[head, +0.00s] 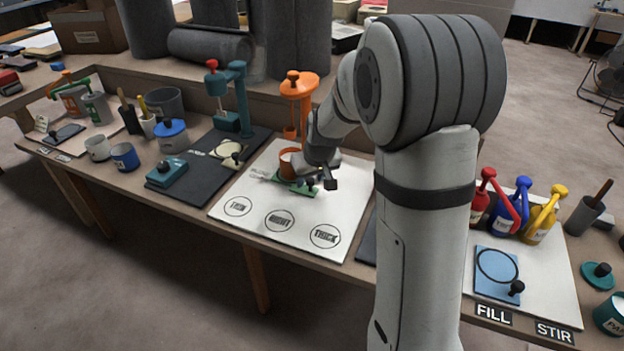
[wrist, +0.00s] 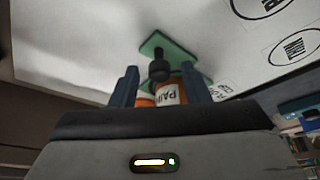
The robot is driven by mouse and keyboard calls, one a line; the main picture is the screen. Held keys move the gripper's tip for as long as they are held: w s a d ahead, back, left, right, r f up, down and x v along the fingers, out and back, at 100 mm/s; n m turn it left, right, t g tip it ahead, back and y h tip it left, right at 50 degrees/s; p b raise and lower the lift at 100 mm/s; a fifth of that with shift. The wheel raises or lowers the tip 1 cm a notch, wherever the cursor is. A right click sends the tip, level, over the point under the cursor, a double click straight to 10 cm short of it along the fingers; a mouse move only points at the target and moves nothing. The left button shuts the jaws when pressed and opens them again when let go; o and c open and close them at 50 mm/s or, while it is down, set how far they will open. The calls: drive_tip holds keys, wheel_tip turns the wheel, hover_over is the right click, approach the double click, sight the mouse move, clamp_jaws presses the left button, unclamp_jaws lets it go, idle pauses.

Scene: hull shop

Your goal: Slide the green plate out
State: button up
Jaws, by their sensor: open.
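The green plate (head: 303,191) lies on the white board under the orange stand, partly hidden by my gripper. It also shows in the wrist view (wrist: 181,55), with a black knob (wrist: 158,70) standing up from it. An orange can (head: 289,158) with a white label stands at the plate's far end, partly behind my wrist; the wrist view shows it too (wrist: 168,95). My gripper (wrist: 160,75) is open. In the wrist view the knob appears between its two fingertips; I cannot tell whether they touch it. In the head view my gripper (head: 328,183) is beside the knob.
The orange stand (head: 297,88) rises behind the plate. The white board (head: 270,240) has circles marked THIN, RIGHT and THICK and is clear in front. A dark mat (head: 195,190) with a teal block lies left. Red, blue and yellow bottles (head: 503,215) stand right.

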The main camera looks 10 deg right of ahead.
drive_tip(key=shift+c, duration=0.2)
clamp_jaws()
idle(0.3)
